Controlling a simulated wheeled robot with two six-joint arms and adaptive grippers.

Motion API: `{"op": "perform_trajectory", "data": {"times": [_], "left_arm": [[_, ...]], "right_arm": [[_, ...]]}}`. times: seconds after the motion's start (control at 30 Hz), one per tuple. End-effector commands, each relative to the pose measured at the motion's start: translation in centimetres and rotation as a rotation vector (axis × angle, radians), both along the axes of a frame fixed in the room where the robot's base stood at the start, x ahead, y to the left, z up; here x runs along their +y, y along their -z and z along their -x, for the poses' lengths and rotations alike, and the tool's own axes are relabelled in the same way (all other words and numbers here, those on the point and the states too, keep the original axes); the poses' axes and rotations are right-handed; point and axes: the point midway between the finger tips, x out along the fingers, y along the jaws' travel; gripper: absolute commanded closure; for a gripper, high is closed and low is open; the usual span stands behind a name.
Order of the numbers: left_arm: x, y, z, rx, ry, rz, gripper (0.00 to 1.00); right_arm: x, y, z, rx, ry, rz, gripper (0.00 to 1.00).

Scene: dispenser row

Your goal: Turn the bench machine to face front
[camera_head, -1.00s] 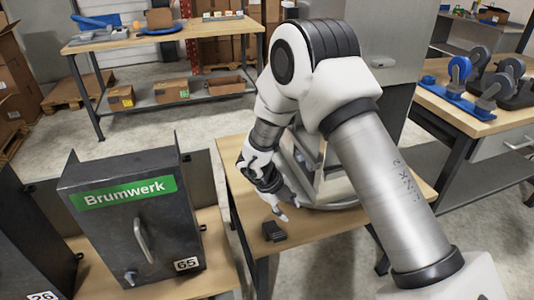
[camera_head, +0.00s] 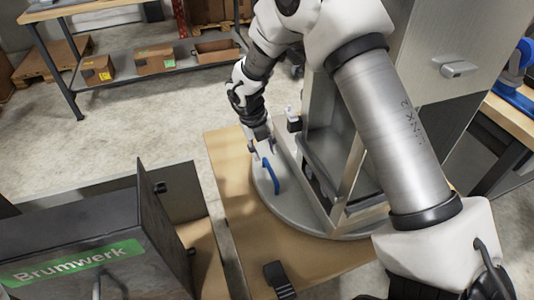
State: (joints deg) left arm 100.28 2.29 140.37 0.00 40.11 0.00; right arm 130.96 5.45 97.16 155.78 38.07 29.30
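The bench machine (camera_head: 322,150) is a tall grey metal housing with an open-framed side, on a round grey turntable (camera_head: 300,222) on a wooden bench. My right arm crosses in front and hides much of it. A grey panel with a handle (camera_head: 458,69) shows at upper right; I cannot tell whether it belongs to the machine. A blue handle (camera_head: 271,178) stands at the turntable's left edge. My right gripper (camera_head: 263,152) points down at the handle's upper end, touching or very close. Its finger gap is too small to judge. My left gripper is not in view.
A dark Brumwerk box (camera_head: 75,235) stands on a bench at lower left. A small black block (camera_head: 279,280) lies at the near edge of the machine's bench. A shelf with cardboard boxes (camera_head: 155,60) is behind. Clear floor lies between.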

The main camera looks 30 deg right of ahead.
Motion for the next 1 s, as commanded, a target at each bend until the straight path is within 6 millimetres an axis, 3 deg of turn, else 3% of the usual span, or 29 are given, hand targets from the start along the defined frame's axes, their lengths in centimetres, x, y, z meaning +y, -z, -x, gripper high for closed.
{"op": "perform_trajectory", "data": {"times": [0.1,0.3,0.6,0.7,0.73,1.0], "left_arm": [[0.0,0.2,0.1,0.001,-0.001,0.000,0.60],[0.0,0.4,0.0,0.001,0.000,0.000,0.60],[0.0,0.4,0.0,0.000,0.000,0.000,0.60],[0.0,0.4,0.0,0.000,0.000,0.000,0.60],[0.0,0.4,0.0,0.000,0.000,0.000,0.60],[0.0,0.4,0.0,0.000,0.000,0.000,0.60]], "right_arm": [[-0.4,2.5,0.2,0.005,-0.001,0.000,0.61],[-1.1,5.6,0.4,0.003,0.000,-0.001,0.61],[-1.2,6.1,0.3,0.000,-0.002,0.000,0.61],[-1.2,6.1,0.3,0.000,-0.002,0.000,0.96],[-1.2,6.1,0.3,0.000,-0.002,0.000,1.00],[-1.3,6.1,0.4,0.001,-0.003,0.000,1.00]]}}
